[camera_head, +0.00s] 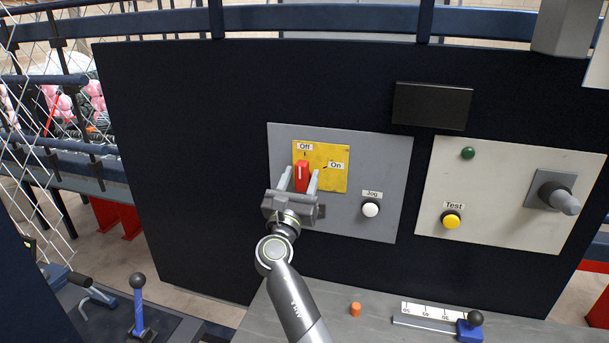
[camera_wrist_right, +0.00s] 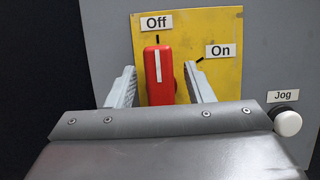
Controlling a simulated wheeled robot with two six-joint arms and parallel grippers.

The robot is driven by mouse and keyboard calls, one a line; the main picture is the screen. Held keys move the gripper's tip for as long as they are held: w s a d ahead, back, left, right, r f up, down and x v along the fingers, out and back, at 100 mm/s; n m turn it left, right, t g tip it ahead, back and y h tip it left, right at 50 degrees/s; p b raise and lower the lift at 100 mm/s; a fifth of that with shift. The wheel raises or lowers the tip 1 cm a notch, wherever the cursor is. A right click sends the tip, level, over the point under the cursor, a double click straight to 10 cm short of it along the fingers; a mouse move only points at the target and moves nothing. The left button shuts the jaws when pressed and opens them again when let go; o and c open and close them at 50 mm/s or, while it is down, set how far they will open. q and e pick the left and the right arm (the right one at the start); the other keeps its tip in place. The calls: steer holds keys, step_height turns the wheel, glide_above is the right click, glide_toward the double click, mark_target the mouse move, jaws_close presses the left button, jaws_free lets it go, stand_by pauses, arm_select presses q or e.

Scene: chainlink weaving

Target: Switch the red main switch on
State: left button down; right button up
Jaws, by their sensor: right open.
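The red main switch (camera_head: 302,175) sits on a yellow plate (camera_head: 335,178) marked "Off" at the top and "On" at the upper right. Its white line points up to "Off". It also shows in the right wrist view (camera_wrist_right: 159,80), upright. My right gripper (camera_head: 299,180) is open, with one finger on each side of the red handle. In the right wrist view the fingers (camera_wrist_right: 160,86) show gaps to the handle, the right gap a little wider. The handle's lower end is hidden behind the gripper body. My left gripper is not in view.
Right of the switch is a white "Jog" button (camera_head: 371,209). A grey ledge (camera_head: 260,322) runs below, with an orange peg (camera_head: 355,309).

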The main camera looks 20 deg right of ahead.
steer(key=shift+s+a, duration=0.1)
steer(key=shift+a, duration=0.05)
steer(key=shift+r, duration=0.1)
steer(key=shift+c, duration=1)
steer(key=c, duration=0.8)
steer(key=shift+f+m+h+b, duration=0.2)
steer(key=shift+m+h+b, duration=0.1)
steer(key=shift+m+b, duration=0.4)
steer(key=m+g+h+b, duration=0.1)
steer(key=m+b, duration=0.1)
steer(key=m+g+h+b, duration=0.1)
steer(key=m+b, duration=0.2)
steer(key=m+g+b, duration=0.1)
steer(key=m+b, duration=0.1)
steer(key=m, duration=0.1)
steer(key=shift+s+d+f+g+h, duration=0.15)
steer(key=shift+d+g+h, duration=0.1)
steer(key=shift+g+h, duration=0.15)
steer(key=m+g+b, duration=0.1)
steer(key=m+b, duration=0.1)
steer(key=m, duration=0.1)
steer(key=shift+d, duration=0.1)
steer(key=shift+s+d+m+g+b, duration=0.1)
steer(key=shift+m+g+b, duration=0.75)
steer(key=shift+m, duration=1.05)
